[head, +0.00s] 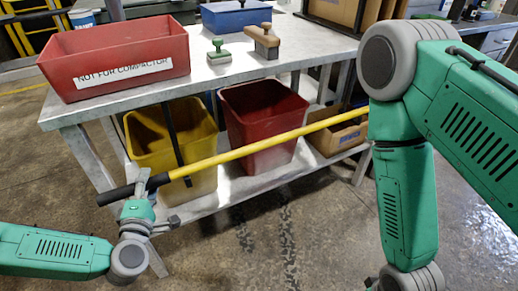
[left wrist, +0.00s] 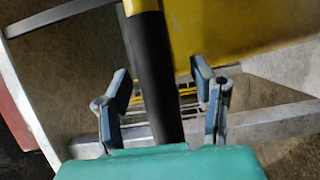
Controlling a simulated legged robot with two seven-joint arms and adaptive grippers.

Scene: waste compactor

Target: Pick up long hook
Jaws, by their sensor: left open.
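The long hook (head: 255,148) is a yellow pole with a black grip at its left end. It slants across the front of the metal table, rising to the right until my right arm hides its far end. My left gripper (head: 157,200) is at the black grip. In the left wrist view, the black grip (left wrist: 155,75) passes between the two open fingers of my left gripper (left wrist: 162,85), with gaps on both sides. My right arm fills the right side of the head view, and its gripper is out of view.
The metal table (head: 225,84) carries a red bin (head: 115,48) marked "NOT FOR COMPACTOR", two brushes or stamps and a blue box (head: 235,17). A yellow bin (head: 150,150), a red bin (head: 265,100) and a cardboard box (head: 338,137) stand below. The front floor is clear.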

